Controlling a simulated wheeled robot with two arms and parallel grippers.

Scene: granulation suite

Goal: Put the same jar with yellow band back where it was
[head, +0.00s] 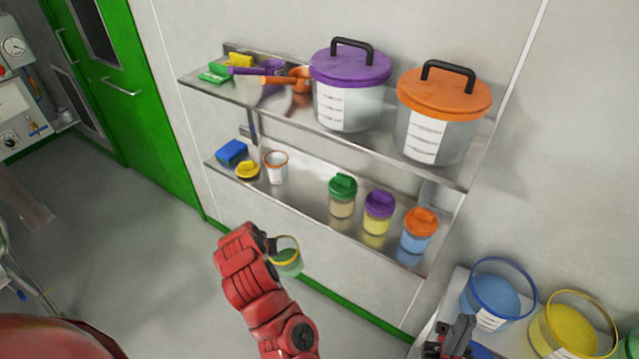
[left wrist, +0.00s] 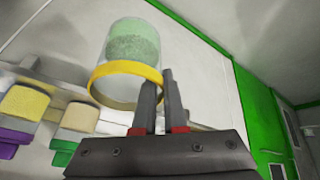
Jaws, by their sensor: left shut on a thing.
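The jar with yellow band (head: 288,261) is a clear jar with green contents and a yellow ring at its mouth. It is off the shelf, in front of and below the lower shelf (head: 310,203). My left gripper (head: 271,246) is shut on it at the rim; the left wrist view shows the jar (left wrist: 130,62) at the two dark fingers (left wrist: 160,98). A yellow lid (head: 247,170) lies on the lower shelf, left of an open jar with an orange-brown band (head: 276,168). My right gripper (head: 456,338) is low at the right; its jaw opening is unclear.
Right of a bare shelf stretch stand lidded jars: green (head: 343,196), purple (head: 379,213), orange (head: 418,231). A blue block (head: 232,151) lies at the left end. The upper shelf (head: 285,118) holds scoops and two big lidded containers. Open tubs (head: 497,293) stand at lower right.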

